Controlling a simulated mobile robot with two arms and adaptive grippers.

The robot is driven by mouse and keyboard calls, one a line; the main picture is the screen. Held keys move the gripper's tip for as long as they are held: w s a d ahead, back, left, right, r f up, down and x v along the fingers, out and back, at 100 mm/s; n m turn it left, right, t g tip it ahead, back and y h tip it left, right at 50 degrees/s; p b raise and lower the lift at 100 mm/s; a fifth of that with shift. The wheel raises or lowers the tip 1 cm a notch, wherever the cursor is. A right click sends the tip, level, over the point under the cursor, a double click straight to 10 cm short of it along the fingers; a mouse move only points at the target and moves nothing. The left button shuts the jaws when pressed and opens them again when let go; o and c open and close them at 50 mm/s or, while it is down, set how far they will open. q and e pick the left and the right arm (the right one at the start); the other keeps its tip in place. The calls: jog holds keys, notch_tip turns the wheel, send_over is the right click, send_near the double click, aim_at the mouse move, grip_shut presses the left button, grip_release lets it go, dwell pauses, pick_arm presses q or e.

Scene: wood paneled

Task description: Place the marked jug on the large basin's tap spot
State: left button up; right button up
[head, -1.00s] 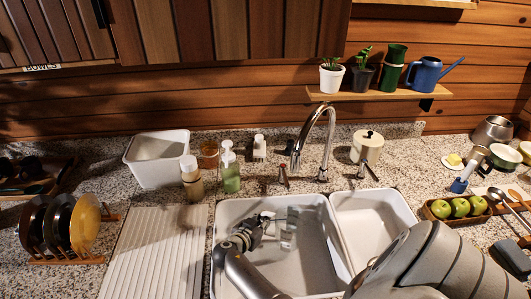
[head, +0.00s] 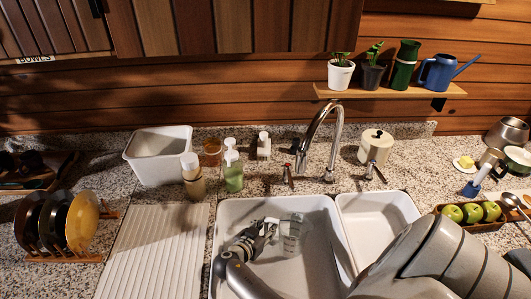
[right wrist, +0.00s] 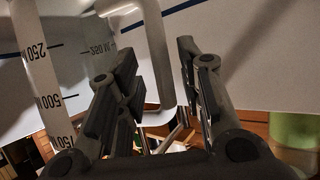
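The clear jug (head: 292,236) with dark measuring marks is inside the large white basin (head: 228,209), towards its right side, and looks tilted. My right gripper (head: 268,227) is down in that basin, just left of the jug. In the right wrist view the jug's marked body (right wrist: 40,70) fills the left side. Its pale handle (right wrist: 158,60) stands between my right gripper's fingers (right wrist: 157,55), with a gap showing beside the right finger. The fingers are apart. The chrome tap (head: 331,130) rises behind the basins. My left gripper is out of view.
A smaller basin (head: 410,212) adjoins on the right, partly covered by my arm. A ribbed drainboard (head: 150,250) and plate rack (head: 65,257) lie left. Apples (head: 470,213) sit right.

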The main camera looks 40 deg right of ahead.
jog(key=shift+w+d+f, duration=0.15)
jog(key=shift+d, duration=0.1)
jog(key=v, duration=0.7)
jog(key=shift+a+p, duration=0.3)
jog(key=shift+p, duration=0.15)
jog(key=shift+r, duration=0.2)
